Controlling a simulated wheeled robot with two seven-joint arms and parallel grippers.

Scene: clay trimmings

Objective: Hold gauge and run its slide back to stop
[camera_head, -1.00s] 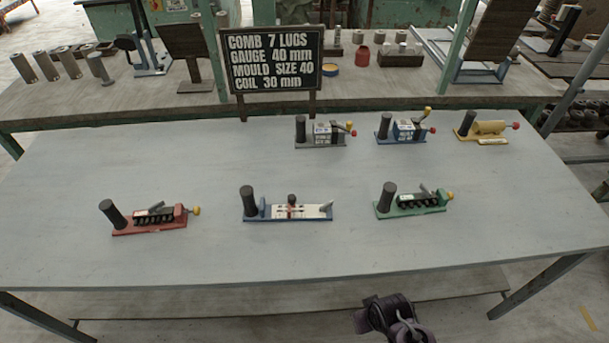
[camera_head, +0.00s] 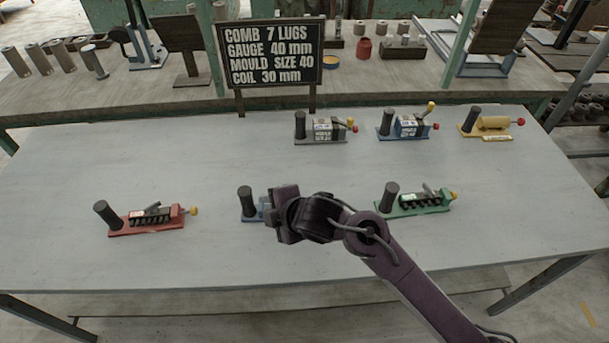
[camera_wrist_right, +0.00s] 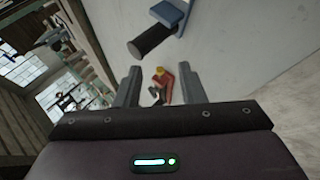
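The gauge is the blue-based tool in the middle of the front row, with an upright black handle (camera_head: 246,200) at its left end. My right arm covers most of it in the head view, including its white scale and slide. In the right wrist view, its black handle (camera_wrist_right: 152,42) and blue base (camera_wrist_right: 168,13) show at the top, outside the fingers. My right gripper (camera_head: 273,214) is in front of the gauge in the head view. Its two fingers stand apart in the wrist view, with nothing between them up close. I cannot tell whether it touches the gauge. My left gripper is out of view.
A red tool (camera_head: 148,222) lies to the left and a green tool (camera_head: 415,202) to the right. Grey (camera_head: 322,130), blue (camera_head: 407,128) and yellow (camera_head: 490,125) tools stand behind. A sign (camera_head: 270,54) stands at the table's back edge. The table's front left is clear.

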